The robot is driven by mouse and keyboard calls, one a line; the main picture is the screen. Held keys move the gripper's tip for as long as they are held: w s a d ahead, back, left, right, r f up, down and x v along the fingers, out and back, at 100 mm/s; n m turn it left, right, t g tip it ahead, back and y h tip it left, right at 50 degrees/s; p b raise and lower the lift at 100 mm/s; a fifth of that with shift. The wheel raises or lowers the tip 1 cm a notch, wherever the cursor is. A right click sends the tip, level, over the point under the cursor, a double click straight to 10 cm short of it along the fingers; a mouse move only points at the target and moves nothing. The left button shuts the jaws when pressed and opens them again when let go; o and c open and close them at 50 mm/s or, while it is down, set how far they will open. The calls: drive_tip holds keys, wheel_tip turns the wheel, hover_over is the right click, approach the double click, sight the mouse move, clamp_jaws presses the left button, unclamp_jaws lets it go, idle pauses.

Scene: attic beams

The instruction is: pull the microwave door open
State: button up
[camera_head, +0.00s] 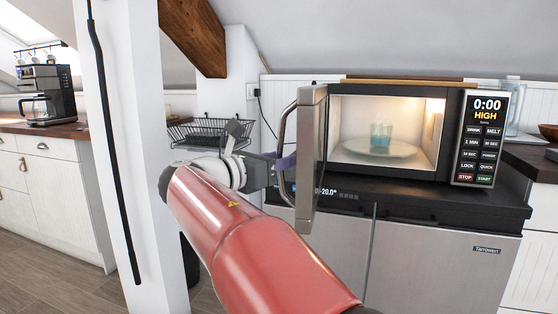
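The microwave (452,92) stands on a black-topped steel fridge, with its keypad at the right. Its door (313,150) is swung well open toward me, hinged at the left, and shows nearly edge-on. The lit inside shows a teal cup on a plate (381,146). The curved metal handle (285,125) is on the door's outer left face. My gripper (284,162) is at the handle's middle, its purple-tipped fingers touching or very close to it. Whether the fingers are shut around the handle is hidden by the angle.
The fridge (420,248) fills the space below the microwave. A white post (135,140) with a black cable stands left of my arm. A black wire rack (205,131) sits behind my gripper. A coffee machine (46,93) stands on the far left counter.

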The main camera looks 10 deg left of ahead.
drive_tip(key=v, duration=0.7)
drive_tip(key=shift+a, duration=0.2)
drive_tip(key=shift+s, duration=0.15)
